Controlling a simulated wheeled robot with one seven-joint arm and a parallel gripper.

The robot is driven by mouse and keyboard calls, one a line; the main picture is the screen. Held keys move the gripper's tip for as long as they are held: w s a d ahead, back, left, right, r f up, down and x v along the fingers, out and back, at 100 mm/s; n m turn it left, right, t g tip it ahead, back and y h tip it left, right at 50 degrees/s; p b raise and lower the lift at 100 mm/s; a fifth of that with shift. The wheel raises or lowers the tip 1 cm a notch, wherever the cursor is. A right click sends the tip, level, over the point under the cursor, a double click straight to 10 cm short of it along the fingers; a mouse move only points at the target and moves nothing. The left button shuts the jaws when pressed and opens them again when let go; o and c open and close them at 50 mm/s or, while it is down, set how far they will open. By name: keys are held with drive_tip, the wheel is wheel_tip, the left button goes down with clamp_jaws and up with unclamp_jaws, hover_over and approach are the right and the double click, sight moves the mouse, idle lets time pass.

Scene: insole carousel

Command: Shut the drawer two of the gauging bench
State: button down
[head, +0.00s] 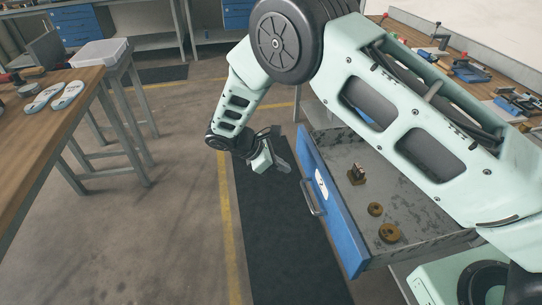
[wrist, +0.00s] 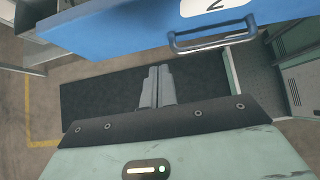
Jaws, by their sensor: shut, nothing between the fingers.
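The drawer (head: 335,215) stands pulled out from the bench at the right in the head view. Its blue front carries a white label and a metal bar handle (head: 312,198). In the wrist view the blue drawer front (wrist: 120,30) crosses the top, with part of a dark mark on its white label, and the handle (wrist: 212,40) is at upper right. My gripper (head: 280,162) is shut and empty, in front of the far end of the drawer front and apart from the handle. Its closed fingers (wrist: 157,88) show in the wrist view below the drawer front.
Three brass-coloured parts (head: 389,233) lie inside the drawer. My arm hides part of the bench above it. A dark mat (head: 275,245) with clear floor lies before the drawer. A wooden table (head: 50,110) with insoles stands at left.

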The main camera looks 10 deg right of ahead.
sight(310, 172)
drive_tip(key=shift+d+f+p, duration=0.2)
drive_tip(key=shift+d+f, duration=0.05)
drive_tip(key=shift+d, duration=0.7)
drive_tip(key=shift+d+f+p, duration=0.2)
drive_tip(key=shift+d+f, duration=0.1)
drive_tip(key=shift+d, duration=0.6)
drive_tip(key=shift+d+f+p, duration=0.2)
drive_tip(key=shift+d+f, duration=0.05)
drive_tip(key=shift+d, duration=0.7)
drive_tip(key=shift+d, duration=0.1)
drive_tip(key=d, duration=3.2)
drive_tip(key=shift+d, duration=0.9)
drive_tip(key=shift+s+d+r, duration=0.1)
drive_tip(key=shift+d, duration=0.05)
drive_tip(key=shift+a, duration=0.3)
drive_tip(key=a, duration=0.5)
drive_tip(key=shift+r+p, duration=0.3)
drive_tip(key=shift+r, duration=0.05)
drive_tip(key=v, duration=0.9)
drive_tip(key=shift+b, duration=0.35)
